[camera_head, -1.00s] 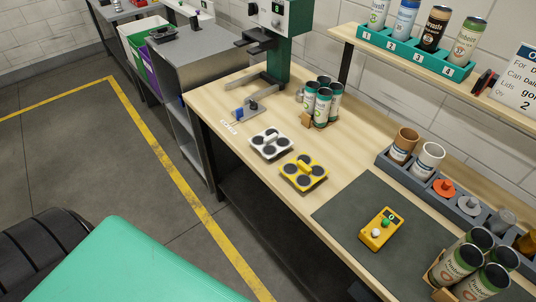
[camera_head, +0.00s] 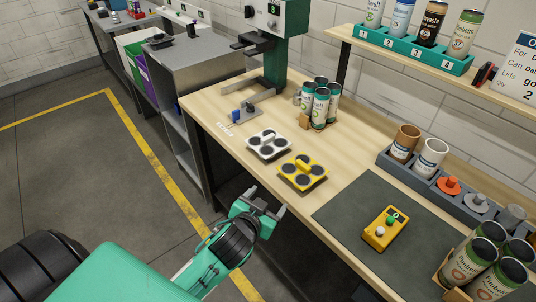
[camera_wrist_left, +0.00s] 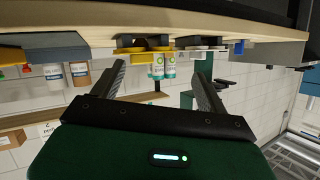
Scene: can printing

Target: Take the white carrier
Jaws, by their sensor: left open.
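The white carrier (camera_head: 269,145) is a flat tray with dark round recesses and a raised middle handle. It lies on the wooden table near its front edge. The yellow carrier (camera_head: 303,172) lies just right of it. My left gripper (camera_head: 266,202) is open and empty, in front of the table edge and apart from both carriers. In the left wrist view the open fingers (camera_wrist_left: 160,85) point toward the table edge, with the yellow carrier (camera_wrist_left: 146,55) and white carrier (camera_wrist_left: 202,50) seen beyond, upside down. My right gripper is not in view.
Several cans (camera_head: 320,100) stand in a holder behind the white carrier. A green machine (camera_head: 275,60) stands at the table's back left. A dark mat (camera_head: 350,220) carries a yellow button box (camera_head: 384,229). More cans (camera_head: 478,262) stand at the lower right. The table edge (camera_head: 240,165) lies between gripper and carriers.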

